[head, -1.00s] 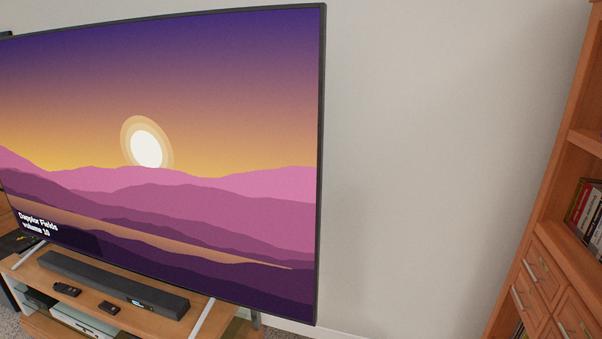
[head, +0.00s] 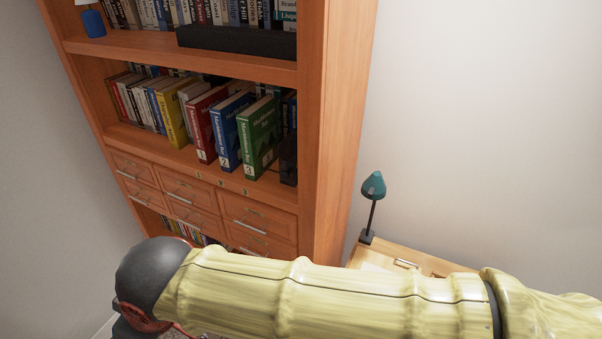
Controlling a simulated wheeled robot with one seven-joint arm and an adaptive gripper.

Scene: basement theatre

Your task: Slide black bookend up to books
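The black bookend (head: 288,160) stands upright at the right end of the middle shelf, close to the side panel. To its left are large numbered books: a red one (head: 201,124), a blue one (head: 228,131) and a green one (head: 258,138). A yellow book (head: 172,122) and several thinner books stand further left. From this angle I cannot tell how wide the gap between bookend and green book is. My arm in its yellow sleeve crosses the bottom of the head view. My gripper is not in view.
The wooden bookcase (head: 340,120) has drawers (head: 190,193) under this shelf and more books above. A black box-shaped object (head: 235,39) lies on the upper shelf. A teal lamp (head: 373,187) stands on a small wooden desk (head: 430,262) to the right.

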